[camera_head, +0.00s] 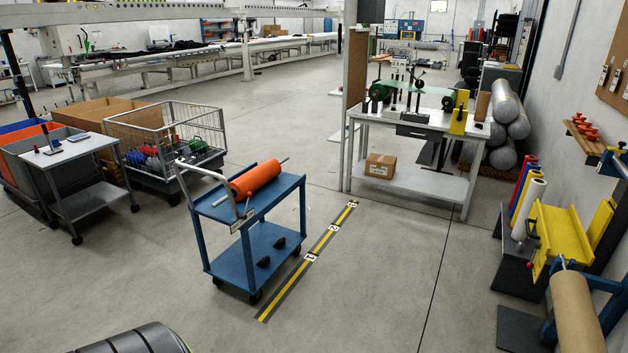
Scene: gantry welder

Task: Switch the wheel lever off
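Neither of my grippers is in view. A blue cart (257,240) stands on the floor near the middle, with an orange roll (255,179) lying on its top shelf. A thin lever with a small red knob (249,195) stands at the cart's front edge, near its pale push handle (190,168). Dark wheels show under the cart. On the white workbench behind, a machine with green wheels (378,92) has upright black-knobbed levers (419,86). I cannot tell which of these is the wheel lever, or whether it is on or off.
A yellow and black floor strip (318,245) runs right of the cart. A wire trolley (165,140) and grey table (82,150) stand left. A yellow holder (560,232) and brown roll (577,315) stand at right. The floor between cart and right-hand equipment is clear.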

